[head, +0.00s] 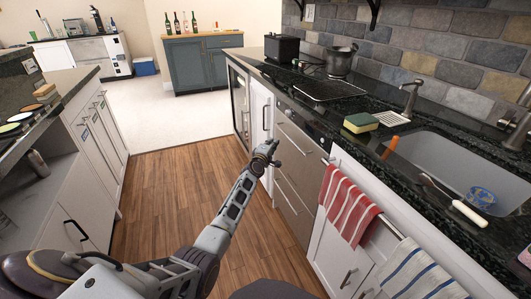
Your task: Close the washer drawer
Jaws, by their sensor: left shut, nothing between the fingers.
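The washer drawer (296,143) is the upper steel front with a bar handle, in the right-hand counter left of the sink. Its front appears to stand slightly out below the counter edge, but how far is hard to tell. A second steel drawer front (290,200) lies below it. My left gripper (269,152) is shut and empty, at the left side of the washer drawer's front. Whether it touches the front cannot be told. My right gripper is out of view.
A red striped towel (347,203) and a blue striped towel (418,280) hang right of the drawers. The sink (455,165) and a sponge (361,122) are above. White cabinets (85,160) stand left, with clear wooden floor (165,185) between.

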